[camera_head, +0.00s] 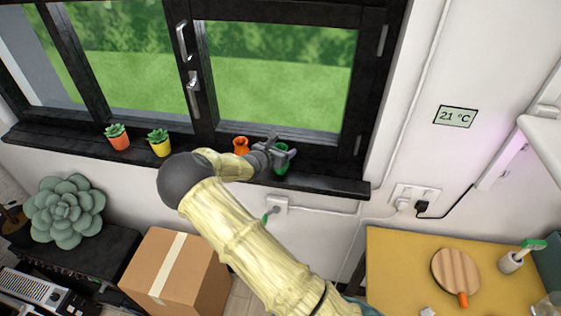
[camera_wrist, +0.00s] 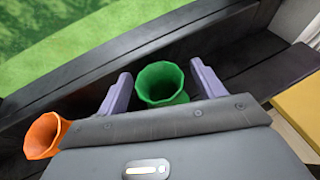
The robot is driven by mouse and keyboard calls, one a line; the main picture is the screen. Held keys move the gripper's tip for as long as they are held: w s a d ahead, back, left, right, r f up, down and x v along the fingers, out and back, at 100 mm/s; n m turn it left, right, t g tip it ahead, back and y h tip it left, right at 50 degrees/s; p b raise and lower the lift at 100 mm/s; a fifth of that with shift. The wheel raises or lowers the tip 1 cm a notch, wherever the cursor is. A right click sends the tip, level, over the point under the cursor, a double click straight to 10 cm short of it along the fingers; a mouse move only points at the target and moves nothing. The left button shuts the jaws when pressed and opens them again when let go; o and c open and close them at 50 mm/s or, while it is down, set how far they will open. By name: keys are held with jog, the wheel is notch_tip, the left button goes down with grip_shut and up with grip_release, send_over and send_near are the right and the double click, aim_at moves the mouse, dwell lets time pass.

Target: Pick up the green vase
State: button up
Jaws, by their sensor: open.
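The green vase (camera_head: 281,160) stands on the dark windowsill, toward its right end. In the wrist view the green vase (camera_wrist: 162,84) shows its open flared mouth between the two purple-grey fingers. My gripper (camera_head: 285,155) is at the vase in the head view, and partly covers it. My gripper (camera_wrist: 160,88) is open, with one finger on each side of the vase. I cannot tell whether either finger touches it. The lower part of the vase is hidden by the gripper body in the wrist view.
An orange vase (camera_head: 240,145) stands just left of my gripper, and shows at the left in the wrist view (camera_wrist: 44,134). Two potted succulents (camera_head: 117,136) (camera_head: 159,142) stand farther left on the windowsill (camera_head: 330,180). The window frame (camera_head: 203,80) rises behind. The sill's right end is clear.

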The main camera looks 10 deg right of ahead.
jog(key=c, duration=1.3)
notch_tip(320, 180, up, 28)
jog(key=b, duration=0.2)
jog(key=shift+b, duration=0.3)
